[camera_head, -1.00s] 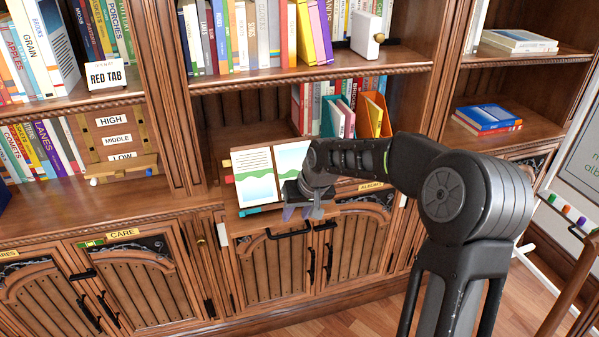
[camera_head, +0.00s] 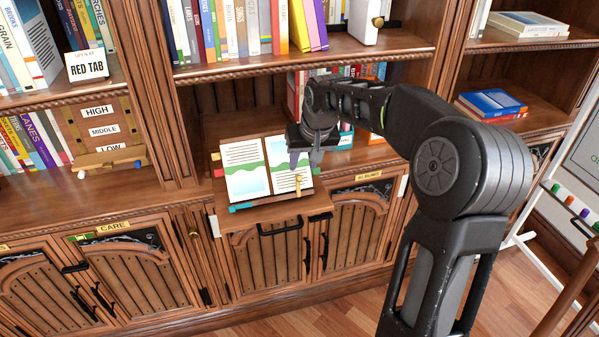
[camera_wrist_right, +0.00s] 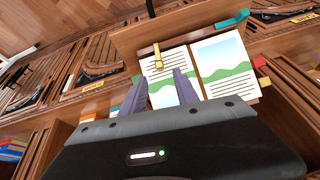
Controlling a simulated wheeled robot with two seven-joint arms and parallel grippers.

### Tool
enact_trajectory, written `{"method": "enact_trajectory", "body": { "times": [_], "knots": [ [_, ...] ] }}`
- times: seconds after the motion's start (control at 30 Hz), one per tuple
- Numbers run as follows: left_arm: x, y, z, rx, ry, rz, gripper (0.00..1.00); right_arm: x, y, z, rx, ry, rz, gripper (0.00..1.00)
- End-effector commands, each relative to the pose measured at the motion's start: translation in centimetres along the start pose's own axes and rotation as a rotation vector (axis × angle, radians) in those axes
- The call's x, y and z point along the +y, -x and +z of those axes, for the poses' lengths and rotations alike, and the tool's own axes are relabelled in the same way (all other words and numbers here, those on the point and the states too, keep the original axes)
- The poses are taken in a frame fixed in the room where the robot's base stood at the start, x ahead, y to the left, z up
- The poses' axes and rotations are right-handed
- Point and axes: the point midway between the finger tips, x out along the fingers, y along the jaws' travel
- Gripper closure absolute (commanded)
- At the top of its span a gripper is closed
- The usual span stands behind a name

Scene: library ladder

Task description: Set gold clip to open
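The gold clip (camera_head: 298,184) stands at the lower edge of the right page of an open picture book (camera_head: 246,170), which rests on a wooden pull-out board (camera_head: 262,222). In the right wrist view the gold clip (camera_wrist_right: 158,57) lies over the text page of the book (camera_wrist_right: 222,62), near the board's edge. My right gripper (camera_head: 304,162) is over the upper right page, above the clip. In the wrist view its two purple fingers (camera_wrist_right: 159,84) are apart with nothing between them, and the clip is beyond their tips. My left gripper is not in view.
A black handle (camera_head: 279,228) hangs at the board's front. Cabinet doors (camera_head: 262,262) lie below and a book-filled shelf (camera_head: 270,72) above. Wooden floor (camera_head: 330,308) is free in front.

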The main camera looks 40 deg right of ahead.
Motion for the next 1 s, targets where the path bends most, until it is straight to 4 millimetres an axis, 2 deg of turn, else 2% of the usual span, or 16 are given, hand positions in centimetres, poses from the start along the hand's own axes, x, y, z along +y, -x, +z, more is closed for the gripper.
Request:
{"method": "enact_trajectory", "body": {
  "times": [0.23, 0.4, 0.73, 1.0],
  "knots": [
    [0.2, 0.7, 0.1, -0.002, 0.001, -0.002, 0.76, 0.0, -3.9, 0.1, -0.005, 0.000, 0.000, 0.64],
    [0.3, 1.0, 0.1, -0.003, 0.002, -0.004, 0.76, 0.0, -5.8, 0.1, -0.003, -0.001, 0.001, 0.64],
    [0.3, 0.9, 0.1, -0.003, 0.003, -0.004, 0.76, 0.0, -6.3, 0.0, 0.000, 0.000, 0.000, 0.64],
    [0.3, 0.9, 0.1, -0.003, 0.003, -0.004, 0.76, 0.0, -6.2, 0.0, -0.001, 0.000, 0.000, 0.85]
  ]
}}
